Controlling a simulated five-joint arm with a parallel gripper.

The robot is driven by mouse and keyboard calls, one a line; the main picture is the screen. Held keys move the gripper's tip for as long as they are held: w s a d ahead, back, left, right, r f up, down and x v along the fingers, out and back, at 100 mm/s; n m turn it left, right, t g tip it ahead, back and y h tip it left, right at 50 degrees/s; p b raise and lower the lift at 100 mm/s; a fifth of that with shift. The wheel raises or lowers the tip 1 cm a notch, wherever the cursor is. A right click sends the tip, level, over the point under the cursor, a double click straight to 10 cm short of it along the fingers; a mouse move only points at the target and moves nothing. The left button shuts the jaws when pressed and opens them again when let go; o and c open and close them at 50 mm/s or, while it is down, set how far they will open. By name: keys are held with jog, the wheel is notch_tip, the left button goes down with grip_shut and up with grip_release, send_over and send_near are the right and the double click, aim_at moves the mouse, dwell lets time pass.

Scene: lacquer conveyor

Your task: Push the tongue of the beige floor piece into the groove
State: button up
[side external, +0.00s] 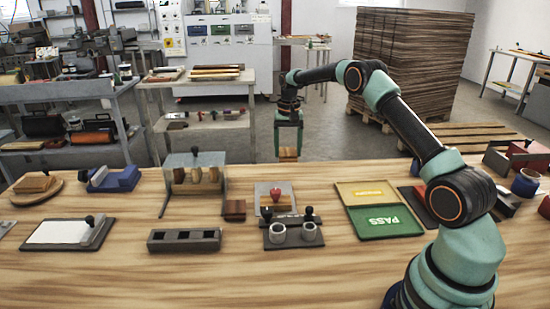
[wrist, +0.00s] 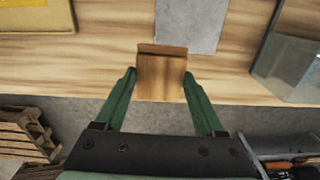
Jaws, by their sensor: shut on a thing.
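My gripper (side external: 288,148) hangs above the back edge of the table, with its fingers pointing down. It is shut on a beige-brown wooden floor piece (wrist: 161,78), one green finger on each side of it. The piece also shows as a small tan block (side external: 288,155) under the jaws in the side view. A darker strip runs along its far edge in the wrist view; I cannot make out its tongue. No groove can be made out.
A clear-sided stand (side external: 195,158) with several wooden pieces is left of the plate. A dark fixture with two light cups (side external: 308,231) stands in front. A yellow tray (side external: 366,192) and a green PASS tray (side external: 384,222) lie to the right.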

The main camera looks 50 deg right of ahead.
aim_at(272, 182)
jog(key=w+a+f, duration=0.1)
jog(key=f, duration=0.1)
jog(key=w+a+f, duration=0.1)
jog(key=f, duration=0.2)
jog(key=w+a+f, duration=0.1)
jog(key=f, duration=0.2)
jog(key=shift+w+a+f, duration=0.15)
jog(key=shift+w+f, duration=0.1)
jog(key=shift+w, duration=0.05)
jog(key=shift+s+a, duration=2.05)
jog(key=shift+s+a, duration=0.85)
dwell(0.3)
jog(key=o, duration=1.3)
jog(key=shift+o, duration=0.2)
notch_tip(272, 182, up, 12)
jog(key=shift+r, duration=0.1)
